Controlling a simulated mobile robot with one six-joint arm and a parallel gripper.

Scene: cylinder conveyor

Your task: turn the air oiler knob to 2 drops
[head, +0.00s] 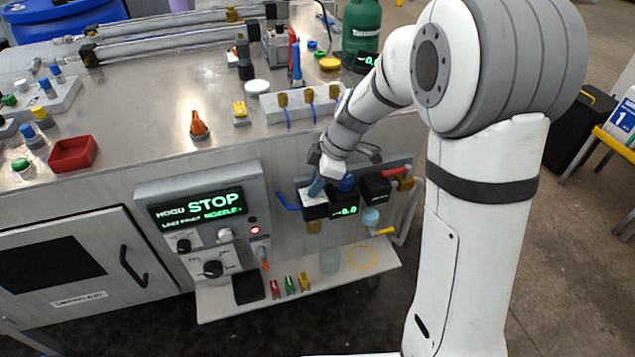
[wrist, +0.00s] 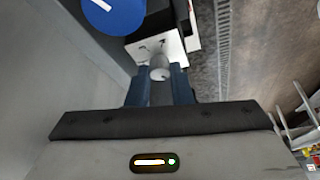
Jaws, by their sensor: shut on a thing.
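The air oiler (head: 314,211) is the left block of the air unit on the cabinet front, dark with a white marked top. In the wrist view its white dial face (wrist: 171,46) shows dark marks too small to read. The small pale grey oiler knob (wrist: 159,68) stands on that face, between my blue fingertips. My gripper (wrist: 160,84) is shut on the knob, one finger on each side. In the head view my gripper (head: 317,186) comes down onto the oiler from above and hides the knob. The knob's pointer setting cannot be read.
A blue regulator knob (head: 346,183) sits close beside the oiler, above a green-lit display (head: 345,210). A black block (head: 376,188) and a red valve handle (head: 397,171) are farther right. A control panel (head: 203,218) reading STOP is left. A shelf (head: 215,301) juts out below.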

